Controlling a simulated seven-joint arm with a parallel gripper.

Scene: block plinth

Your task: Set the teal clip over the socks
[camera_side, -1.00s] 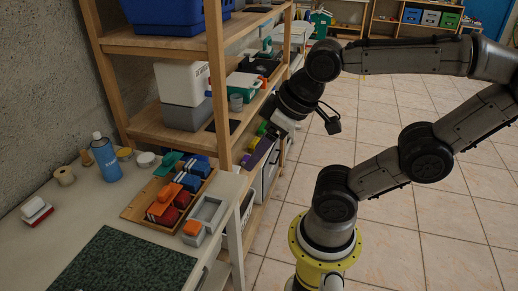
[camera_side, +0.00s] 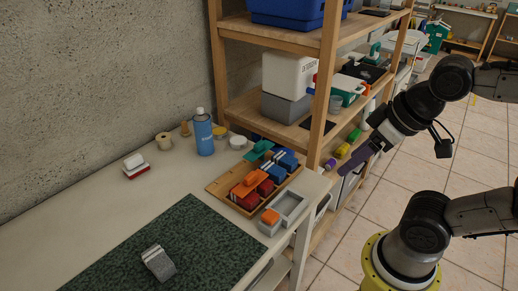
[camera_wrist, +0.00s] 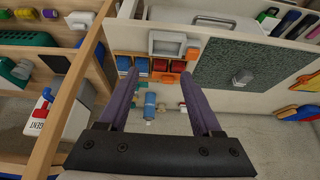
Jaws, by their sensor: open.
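The teal clip (camera_side: 260,150) sits at the back left of a wooden tray (camera_side: 222,188) on the table in the side view. A grey bundle with pale bands (camera_side: 158,262), perhaps the socks, lies on a dark green mat (camera_side: 110,252); it also shows in the wrist view (camera_wrist: 242,76). My gripper (camera_side: 352,164) has long purple fingers and is off the table's right end, beside the shelf post. In the wrist view my gripper (camera_wrist: 158,75) is open and empty, with the tray area beyond its fingertips.
The tray also holds orange, red and blue pieces (camera_side: 247,187). A blue spray can (camera_side: 204,135) stands behind. A wooden shelf post (camera_side: 322,90) rises between the table and my gripper. The front-left tabletop is clear.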

